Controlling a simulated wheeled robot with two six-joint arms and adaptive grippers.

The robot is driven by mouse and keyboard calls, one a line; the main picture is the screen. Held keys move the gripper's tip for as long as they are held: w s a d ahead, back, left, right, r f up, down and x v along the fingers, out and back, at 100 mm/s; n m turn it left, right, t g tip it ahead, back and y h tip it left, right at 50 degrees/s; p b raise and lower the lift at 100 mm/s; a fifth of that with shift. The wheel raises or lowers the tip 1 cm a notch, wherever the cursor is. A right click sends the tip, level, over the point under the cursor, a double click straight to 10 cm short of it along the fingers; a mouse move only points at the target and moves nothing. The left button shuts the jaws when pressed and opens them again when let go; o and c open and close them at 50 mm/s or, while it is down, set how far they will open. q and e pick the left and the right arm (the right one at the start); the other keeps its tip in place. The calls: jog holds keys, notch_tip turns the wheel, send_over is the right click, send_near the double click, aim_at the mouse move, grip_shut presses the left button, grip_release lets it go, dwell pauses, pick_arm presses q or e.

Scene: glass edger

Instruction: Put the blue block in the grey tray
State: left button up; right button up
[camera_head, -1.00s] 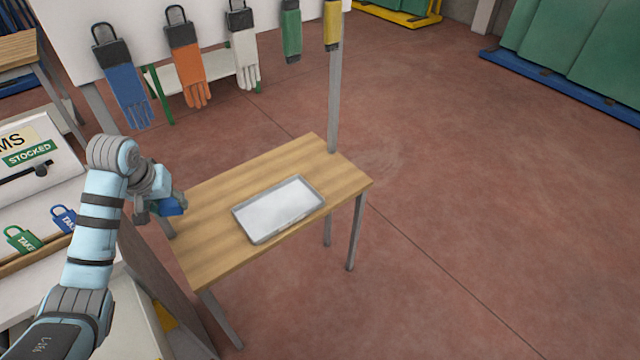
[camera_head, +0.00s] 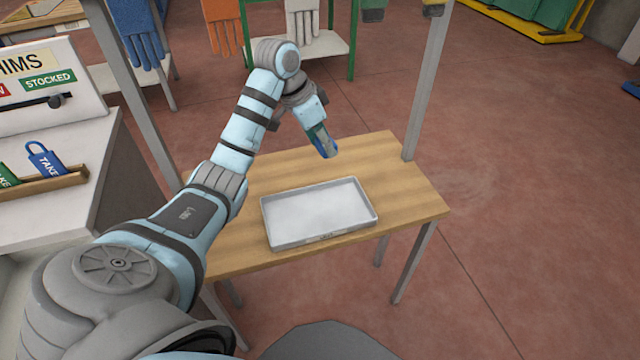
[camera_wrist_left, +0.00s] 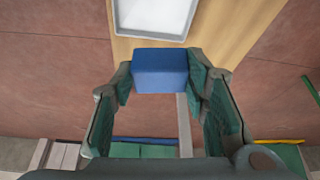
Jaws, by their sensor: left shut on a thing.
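The blue block (camera_wrist_left: 160,72) is held between the fingers of my left gripper (camera_wrist_left: 160,85) in the left wrist view. In the head view the block (camera_head: 326,149) shows at the tip of my left gripper (camera_head: 318,136), above the far part of the wooden table. The grey tray (camera_head: 322,239) lies on that table, nearer to me than the block, and looks empty. Its edge (camera_wrist_left: 150,38) also shows at the top of the left wrist view. The block is apart from the tray. My right gripper is not in view.
The wooden table (camera_head: 415,195) has bare wood around the tray. A metal post (camera_head: 425,90) rises at its far right corner. Gloves (camera_head: 222,22) hang behind it. A counter with padlocks (camera_head: 45,160) stands at the left.

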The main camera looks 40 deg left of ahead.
pick_arm(q)
jog(key=shift+s+d+f+m+b, duration=0.15)
jog(key=shift+f+m+b, duration=0.15)
jog(key=shift+f, duration=0.05)
jog(key=shift+s+d+f+m+b, duration=0.15)
jog(key=shift+f+m+b, duration=0.1)
jog(key=shift+f+m, duration=0.1)
jog(key=shift+s+d+f+m+h, duration=0.1)
jog(key=shift+f+m+h, duration=0.15)
jog(key=shift+h, duration=0.05)
jog(key=b, duration=0.2)
send_over(330, 210)
jog(key=s, duration=0.1)
notch_tip(330, 210, down, 9)
jog(key=f+b, duration=0.1)
jog(key=f, duration=0.6)
jog(key=a+f+b, duration=0.1)
jog(key=f, duration=0.2)
jog(key=shift+s+f+b, duration=0.1)
jog(key=shift+f+b, duration=0.15)
jog(key=shift+b, duration=0.05)
jog(key=shift+r, duration=0.1)
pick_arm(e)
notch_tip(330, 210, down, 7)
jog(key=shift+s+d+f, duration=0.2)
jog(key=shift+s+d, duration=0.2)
pick_arm(q)
jog(key=shift+s, duration=0.1)
